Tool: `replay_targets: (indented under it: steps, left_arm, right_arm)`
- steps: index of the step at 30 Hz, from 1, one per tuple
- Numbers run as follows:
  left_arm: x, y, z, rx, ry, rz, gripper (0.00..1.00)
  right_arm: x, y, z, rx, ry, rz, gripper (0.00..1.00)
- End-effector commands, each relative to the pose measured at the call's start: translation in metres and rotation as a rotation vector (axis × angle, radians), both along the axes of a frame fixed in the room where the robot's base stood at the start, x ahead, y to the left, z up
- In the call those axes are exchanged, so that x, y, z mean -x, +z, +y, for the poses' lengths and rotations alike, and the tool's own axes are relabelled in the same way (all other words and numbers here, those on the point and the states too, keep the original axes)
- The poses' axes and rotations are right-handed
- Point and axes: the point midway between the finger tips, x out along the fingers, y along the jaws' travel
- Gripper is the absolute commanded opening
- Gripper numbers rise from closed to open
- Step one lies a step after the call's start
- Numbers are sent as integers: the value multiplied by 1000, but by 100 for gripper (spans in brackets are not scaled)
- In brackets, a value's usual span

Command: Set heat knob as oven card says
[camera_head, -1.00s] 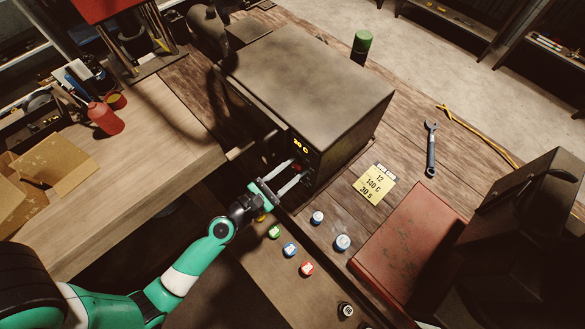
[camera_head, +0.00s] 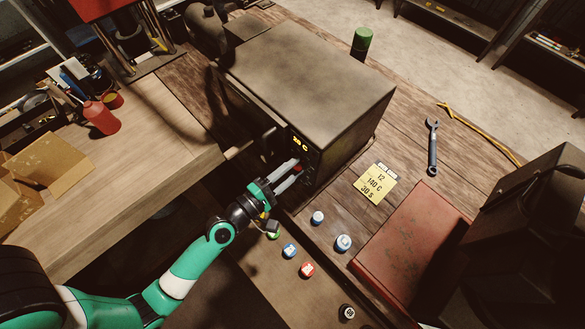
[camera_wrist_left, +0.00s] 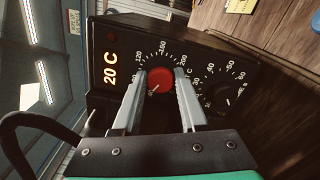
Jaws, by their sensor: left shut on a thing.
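The oven (camera_head: 312,80) is a dark box on the wooden bench, its control panel facing my left arm. Its red heat knob (camera_wrist_left: 160,80) sits in a dial with marks including 120, 160 and 200. The knob's pale pointer points to the lower left in the wrist view. The display (camera_wrist_left: 110,56) reads 20 C. My left gripper (camera_head: 296,170) is at the panel, shut on the red knob, with one finger on each side in the wrist view (camera_wrist_left: 169,78). The yellow oven card (camera_head: 375,184) lies on the bench and seems to read 12, 140 C, 30 s.
A black time knob (camera_wrist_left: 222,97) sits beside the heat dial. Several small coloured caps, including a red one (camera_head: 306,269), lie in front of the oven. A red case (camera_head: 408,243) and a wrench (camera_head: 432,148) lie to the right. A green-topped can (camera_head: 362,42) stands behind.

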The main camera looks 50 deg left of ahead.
Motion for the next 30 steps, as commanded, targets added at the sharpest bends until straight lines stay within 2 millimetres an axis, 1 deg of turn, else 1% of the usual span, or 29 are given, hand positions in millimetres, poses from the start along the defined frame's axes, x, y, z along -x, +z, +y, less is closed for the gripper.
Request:
replay_targets:
  steps: [17, 30]
  left_arm:
    - [0, -3, 0, -544, 1, 32, 0]
    - [0, -5, 1, -961, 2, 58, 0]
  right_arm:
    - [0, -19, 0, 0, 0, 0, 50]
    - [0, -38, 0, 0, 0, 0, 50]
